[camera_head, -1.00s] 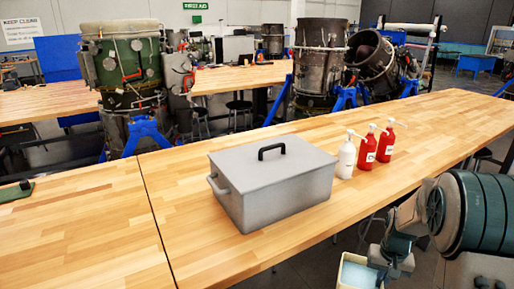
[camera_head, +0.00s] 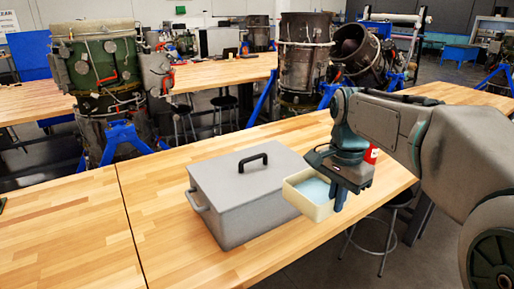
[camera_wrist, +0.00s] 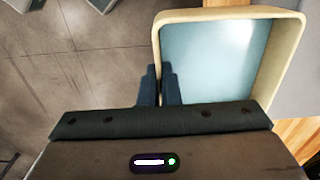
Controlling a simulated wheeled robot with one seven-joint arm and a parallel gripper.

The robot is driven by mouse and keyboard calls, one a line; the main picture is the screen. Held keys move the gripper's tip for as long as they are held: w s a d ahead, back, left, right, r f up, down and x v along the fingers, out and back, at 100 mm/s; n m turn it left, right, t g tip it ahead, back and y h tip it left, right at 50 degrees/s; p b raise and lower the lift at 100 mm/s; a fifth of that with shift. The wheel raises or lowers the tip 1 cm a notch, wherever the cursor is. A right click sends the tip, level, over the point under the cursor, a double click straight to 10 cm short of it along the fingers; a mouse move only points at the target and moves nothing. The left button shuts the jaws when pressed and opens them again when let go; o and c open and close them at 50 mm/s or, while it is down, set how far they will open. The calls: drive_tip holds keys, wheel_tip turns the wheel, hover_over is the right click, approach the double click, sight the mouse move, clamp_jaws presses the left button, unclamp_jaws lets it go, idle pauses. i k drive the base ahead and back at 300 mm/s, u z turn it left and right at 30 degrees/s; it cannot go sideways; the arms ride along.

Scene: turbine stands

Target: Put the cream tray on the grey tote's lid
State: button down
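The cream tray (camera_head: 303,205), with a light blue inside, is held level in the air at the right end of the grey tote (camera_head: 222,215). In the head view it overlaps the tote's right edge. The tote stands on the wooden table with its lid (camera_head: 225,175) on, and a black handle (camera_head: 253,158) stands up from the lid's middle. My gripper (camera_head: 340,197) is shut on the tray's wall. In the wrist view the fingers (camera_wrist: 160,88) straddle the tray's left wall, and the tray (camera_wrist: 284,65) extends right of them.
The wooden table (camera_head: 75,225) is clear left of the tote. A stool (camera_head: 385,222) stands beyond the table's right edge. Turbine engines (camera_head: 105,65) stand behind the table.

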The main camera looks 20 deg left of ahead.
sight(293, 165)
drive_tip(key=i, duration=1.25)
